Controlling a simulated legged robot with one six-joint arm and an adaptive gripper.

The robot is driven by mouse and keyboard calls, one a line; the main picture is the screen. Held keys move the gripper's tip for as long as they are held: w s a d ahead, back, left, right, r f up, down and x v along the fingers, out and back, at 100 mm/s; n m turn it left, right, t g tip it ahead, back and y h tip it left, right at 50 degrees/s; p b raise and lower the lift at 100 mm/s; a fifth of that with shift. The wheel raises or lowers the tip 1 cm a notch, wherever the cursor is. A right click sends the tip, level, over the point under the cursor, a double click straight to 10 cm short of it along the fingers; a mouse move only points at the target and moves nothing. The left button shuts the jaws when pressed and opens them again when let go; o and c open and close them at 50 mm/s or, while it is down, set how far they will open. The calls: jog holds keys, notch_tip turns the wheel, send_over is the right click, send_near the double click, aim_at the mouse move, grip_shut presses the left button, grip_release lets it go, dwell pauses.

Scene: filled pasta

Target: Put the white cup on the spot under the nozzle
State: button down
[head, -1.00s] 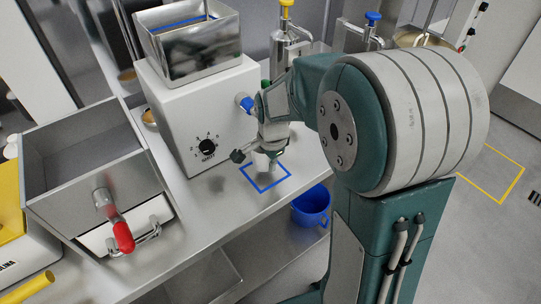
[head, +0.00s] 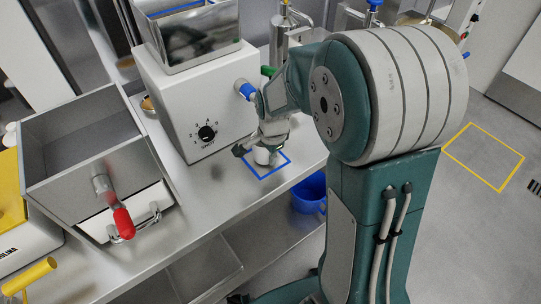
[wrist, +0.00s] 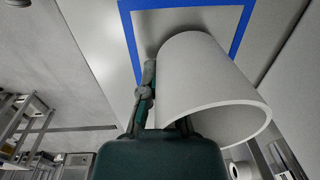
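The white cup (wrist: 205,85) is large in the wrist view, its open rim towards the camera. In the head view the cup (head: 263,156) is partly hidden by my gripper (head: 258,146), above or on the blue square outline (head: 264,175). The outline (wrist: 128,40) also shows behind the cup in the wrist view. My gripper (wrist: 165,105) has its fingers apart, one outside the cup's wall and the other by its rim. I see a thin gap beside the outer finger. The blue-tipped nozzle (head: 245,90) of the white machine is above the cup.
The white machine (head: 185,115) with a dial stands behind the blue square. A metal bin (head: 85,150) with a red-handled lever is at left. A blue bucket (head: 308,193) sits below the counter edge. The counter (head: 205,200) in front is clear.

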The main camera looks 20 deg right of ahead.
jog(key=shift+f, duration=0.3)
jog(key=c, duration=0.7)
grip_release()
jog(key=r, duration=1.2)
jog(key=shift+s+d, duration=0.1)
jog(key=shift+s, duration=0.2)
jog(key=s+r+n+t, duration=0.1)
jog(key=s+r+n, duration=0.1)
jog(key=s+n, duration=0.2)
jog(key=s+r+n+t, duration=0.2)
jog(key=s+n, duration=0.3)
jog(key=s, duration=0.3)
jog(key=s+a+r+n+t, duration=0.1)
jog(key=s+r+n+t, duration=0.1)
jog(key=s+n, duration=0.3)
jog(key=shift+s+a, duration=0.1)
jog(key=shift+s, duration=0.3)
